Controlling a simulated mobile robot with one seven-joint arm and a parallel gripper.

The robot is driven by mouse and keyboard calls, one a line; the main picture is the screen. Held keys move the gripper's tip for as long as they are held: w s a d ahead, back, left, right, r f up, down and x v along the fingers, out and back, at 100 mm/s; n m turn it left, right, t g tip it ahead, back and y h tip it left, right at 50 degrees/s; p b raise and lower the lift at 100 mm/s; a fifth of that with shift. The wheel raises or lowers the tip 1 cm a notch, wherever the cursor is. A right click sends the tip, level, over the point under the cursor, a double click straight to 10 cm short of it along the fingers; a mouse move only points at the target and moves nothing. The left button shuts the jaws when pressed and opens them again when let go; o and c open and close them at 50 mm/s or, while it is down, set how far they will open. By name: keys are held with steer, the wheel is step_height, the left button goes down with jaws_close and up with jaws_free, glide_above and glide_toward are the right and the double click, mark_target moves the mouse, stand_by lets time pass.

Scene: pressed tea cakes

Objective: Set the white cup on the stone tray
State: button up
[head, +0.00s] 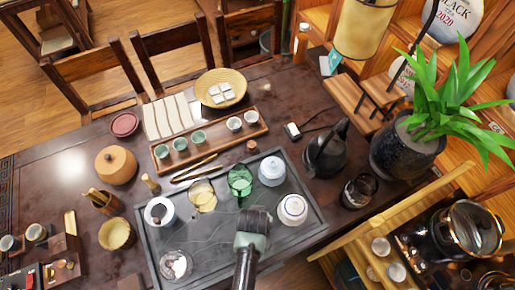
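The dark grey stone tray (215,235) lies on the table in the middle of the head view. Two small white cups, one at the left (234,124) and one at the right (251,117), stand upright in the right end of a wooden tray (202,154) behind the stone tray. My gripper (256,219) is over the right half of the stone tray, just in front of a green glass vessel (240,181). I see it from above and behind. Its fingertips are hidden, so I cannot tell whether it holds anything.
The stone tray bears white lidded vessels (272,171) (292,209), a white bowl with dark contents (159,211), a glass pitcher (202,196) and a glass vessel (175,265). Several green cups (180,146) share the wooden tray. A black kettle (325,153) stands at right. The stone tray's middle is partly clear.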

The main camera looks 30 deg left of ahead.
steer(key=shift+f, duration=0.25)
steer(key=o, duration=1.3)
steer(key=shift+r, duration=0.1)
steer(key=shift+o, duration=0.2)
steer(key=shift+r, duration=0.1)
steer(key=v, duration=1.2)
steer(key=shift+p, duration=0.4)
steer(key=shift+r, duration=0.1)
